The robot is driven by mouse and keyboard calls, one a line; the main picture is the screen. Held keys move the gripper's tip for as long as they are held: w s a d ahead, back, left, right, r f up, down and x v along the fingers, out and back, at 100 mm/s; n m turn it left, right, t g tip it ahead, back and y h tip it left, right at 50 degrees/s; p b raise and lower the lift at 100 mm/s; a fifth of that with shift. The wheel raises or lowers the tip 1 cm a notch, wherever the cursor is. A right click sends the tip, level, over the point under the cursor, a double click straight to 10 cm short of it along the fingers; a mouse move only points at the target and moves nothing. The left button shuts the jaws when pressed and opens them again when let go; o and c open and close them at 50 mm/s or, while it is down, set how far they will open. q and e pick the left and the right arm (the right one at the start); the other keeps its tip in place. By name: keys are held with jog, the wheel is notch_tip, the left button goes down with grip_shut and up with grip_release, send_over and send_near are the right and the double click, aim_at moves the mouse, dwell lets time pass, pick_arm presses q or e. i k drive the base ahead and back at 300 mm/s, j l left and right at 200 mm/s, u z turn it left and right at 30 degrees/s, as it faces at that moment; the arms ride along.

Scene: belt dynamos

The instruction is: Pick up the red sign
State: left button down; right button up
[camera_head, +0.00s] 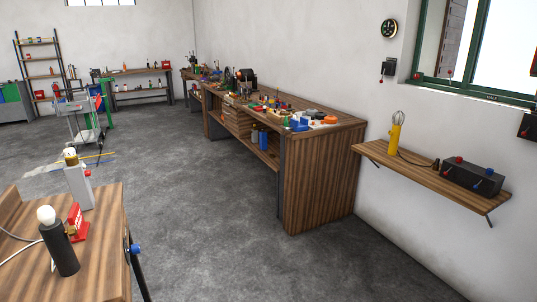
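A small red sign (77,222) with pale markings stands on the wooden table (103,250) at the lower left. It is just behind and to the right of a black cylinder with a white bulb (58,241). A pale grey block with a rounded top (78,182) stands behind the sign. Part of the sign's left side is close to the black cylinder, and I cannot tell if they touch. Neither of my grippers is in view.
A long wooden workbench (325,172) crowded with small items runs along the wall. A wall shelf (430,180) at the right holds a yellow lamp (396,132) and a black box (472,178). The grey floor (205,225) between table and workbench is clear.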

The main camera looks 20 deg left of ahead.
aim_at(76, 216)
jog(key=i+u, duration=0.2)
jog(key=u, duration=0.2)
jog(key=i+l+u, duration=0.2)
jog(key=u, duration=0.2)
jog(key=i+l+u, duration=0.2)
jog(key=u, duration=0.25)
jog(key=i+l+u, duration=0.15)
jog(key=u, duration=0.25)
jog(key=i+l+u, duration=0.15)
jog(key=u, duration=0.3)
jog(key=i+l+u, duration=0.1)
jog(key=l+u, duration=0.3)
jog(key=i+l+u, duration=0.1)
jog(key=l+u, duration=0.15)
jog(key=u, duration=0.15)
jog(key=l+u, duration=0.25)
jog(key=u, duration=0.2)
